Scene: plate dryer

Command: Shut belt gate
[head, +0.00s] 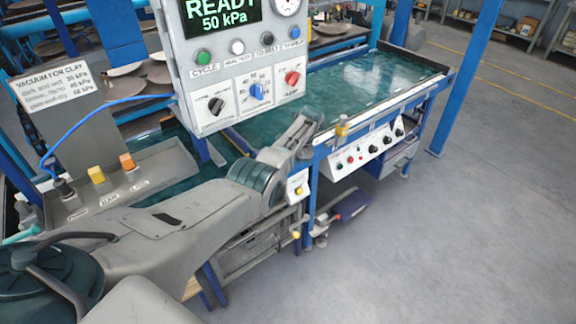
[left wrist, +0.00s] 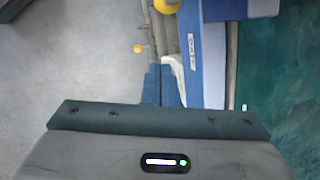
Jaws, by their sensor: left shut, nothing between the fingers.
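My left arm reaches in from the lower left in the head view, and my left gripper (head: 305,130) is at the near edge of the green belt (head: 375,82). In the left wrist view the fingers of my left gripper (left wrist: 164,84) are together with nothing between them, beside a blue rail (left wrist: 213,65) with a small label. A yellow knob (left wrist: 167,5) and a smaller yellow ball (left wrist: 138,48) lie ahead of the fingers. I cannot tell for sure which part is the belt gate; my arm hides some of the edge. My right gripper is not in view.
A control panel (head: 235,75) reading READY 50 kPa hangs above the belt. A row of knobs (head: 365,150) sits on the near side. A yellow-topped post (head: 341,128) stands at the belt's edge. The floor (head: 480,200) at right is clear.

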